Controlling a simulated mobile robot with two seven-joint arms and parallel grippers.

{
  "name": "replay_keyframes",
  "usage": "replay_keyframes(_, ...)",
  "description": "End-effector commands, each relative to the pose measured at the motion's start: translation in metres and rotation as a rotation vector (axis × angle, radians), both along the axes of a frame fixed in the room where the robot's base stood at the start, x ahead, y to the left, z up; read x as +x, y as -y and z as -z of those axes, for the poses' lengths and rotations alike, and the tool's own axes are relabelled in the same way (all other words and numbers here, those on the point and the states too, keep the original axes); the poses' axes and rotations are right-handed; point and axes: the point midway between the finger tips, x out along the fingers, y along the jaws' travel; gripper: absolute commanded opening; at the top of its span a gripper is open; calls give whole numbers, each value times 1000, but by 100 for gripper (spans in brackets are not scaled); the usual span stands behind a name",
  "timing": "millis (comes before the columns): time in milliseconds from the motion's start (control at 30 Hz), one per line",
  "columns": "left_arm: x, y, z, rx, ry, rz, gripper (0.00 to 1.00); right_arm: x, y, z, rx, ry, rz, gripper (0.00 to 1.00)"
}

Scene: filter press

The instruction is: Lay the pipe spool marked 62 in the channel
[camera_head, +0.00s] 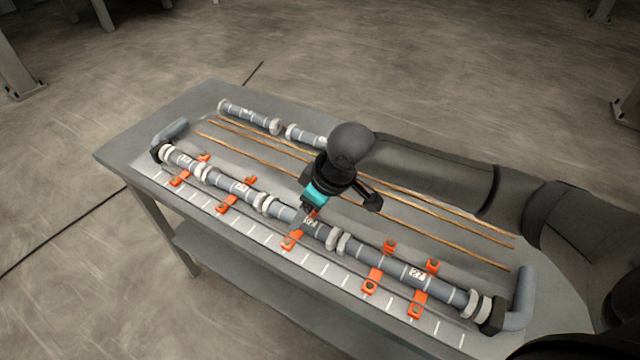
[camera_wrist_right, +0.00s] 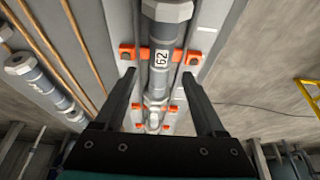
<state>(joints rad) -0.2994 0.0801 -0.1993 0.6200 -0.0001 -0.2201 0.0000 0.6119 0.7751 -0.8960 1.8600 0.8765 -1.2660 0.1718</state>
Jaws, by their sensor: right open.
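The spool marked 62 (camera_wrist_right: 162,58) is grey and lies in line with other spools in the channel (camera_wrist_right: 205,35), between orange brackets. In the head view this spool (camera_head: 284,212) is partly hidden under my right gripper. My right gripper (camera_head: 308,212) is above the row; in the right wrist view its two dark fingers (camera_wrist_right: 165,98) are spread apart, one on each side of the row, with nothing gripped. Whether the fingers touch the spool I cannot tell. My left gripper is not in view.
More spools (camera_head: 417,274) fill the row, which ends in elbows (camera_head: 521,295) at both ends. Loose spools (camera_head: 247,114) lie behind long copper-coloured rods (camera_head: 265,160) on the grey table (camera_head: 130,150). Orange brackets (camera_head: 371,283) stand along both sides.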

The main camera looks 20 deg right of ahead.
Motion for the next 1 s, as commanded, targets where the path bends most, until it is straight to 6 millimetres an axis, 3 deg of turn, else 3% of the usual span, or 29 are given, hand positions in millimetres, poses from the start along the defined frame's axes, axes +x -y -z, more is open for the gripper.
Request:
replay_keyframes(33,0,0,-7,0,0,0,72,-3,4,-14,-1,4,0,72)
replay_keyframes(300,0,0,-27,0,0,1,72,-23,19,-76,-1,4,0,72)
replay_keyframes(500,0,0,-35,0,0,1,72,-34,27,-107,-1,2,1,72)
replay_keyframes(700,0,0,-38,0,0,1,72,-39,31,-120,0,0,1,72)
replay_keyframes(1000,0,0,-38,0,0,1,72,-39,31,-121,1,1,1,72)
